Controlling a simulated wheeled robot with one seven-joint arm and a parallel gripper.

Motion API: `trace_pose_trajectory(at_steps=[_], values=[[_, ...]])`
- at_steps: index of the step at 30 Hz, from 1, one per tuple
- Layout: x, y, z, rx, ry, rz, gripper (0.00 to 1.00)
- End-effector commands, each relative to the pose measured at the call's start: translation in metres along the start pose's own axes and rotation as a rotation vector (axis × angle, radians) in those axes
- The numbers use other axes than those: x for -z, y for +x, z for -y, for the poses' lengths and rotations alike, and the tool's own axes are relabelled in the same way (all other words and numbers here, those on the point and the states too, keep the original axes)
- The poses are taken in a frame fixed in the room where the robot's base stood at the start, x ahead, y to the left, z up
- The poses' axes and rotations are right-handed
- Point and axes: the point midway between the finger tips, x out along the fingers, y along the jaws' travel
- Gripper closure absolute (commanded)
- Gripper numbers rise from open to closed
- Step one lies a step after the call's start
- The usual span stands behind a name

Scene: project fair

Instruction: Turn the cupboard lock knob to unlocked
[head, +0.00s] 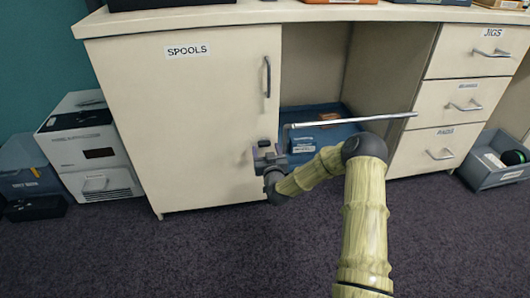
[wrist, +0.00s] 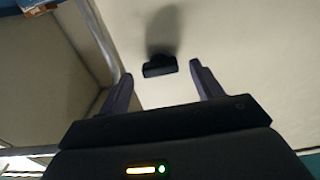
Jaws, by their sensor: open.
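The cream cupboard door (head: 190,120) labelled SPOOLS is shut, with a vertical grey handle (head: 267,77) near its upper right edge. The lock knob (wrist: 160,69) is a small dark bar in the wrist view, lying nearly crosswise and casting a shadow on the door. My gripper (wrist: 161,75) is open, with one finger on each side of the knob and gaps between them. I cannot tell whether the fingertips reach past it. In the head view my gripper (head: 262,153) is at the door's lower right, and the knob cannot be made out clearly there.
A thin light bar (head: 350,120) crosses the open bay right of the door, close to my arm. A blue bin (head: 330,113) stands inside the bay. Drawers (head: 465,100) are at the right, a grey crate (head: 497,165) beyond. The front carpet is clear.

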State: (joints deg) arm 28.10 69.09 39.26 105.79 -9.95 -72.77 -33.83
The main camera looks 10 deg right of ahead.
Motion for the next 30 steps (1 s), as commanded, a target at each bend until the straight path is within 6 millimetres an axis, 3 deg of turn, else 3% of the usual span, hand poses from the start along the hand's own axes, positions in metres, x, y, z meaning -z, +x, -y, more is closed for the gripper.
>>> trace_pose_trajectory(at_steps=[6,14,15,22,30], values=[[-0.001,0.02,0.0,0.0,-0.001,0.0,0.35],[0.0,0.021,0.0,0.001,0.0,0.0,0.35],[0.0,0.021,0.0,0.001,0.0,0.0,0.36],[0.0,0.021,0.0,0.001,0.0,0.001,0.79],[0.0,0.021,0.0,0.001,0.015,0.001,0.79]])
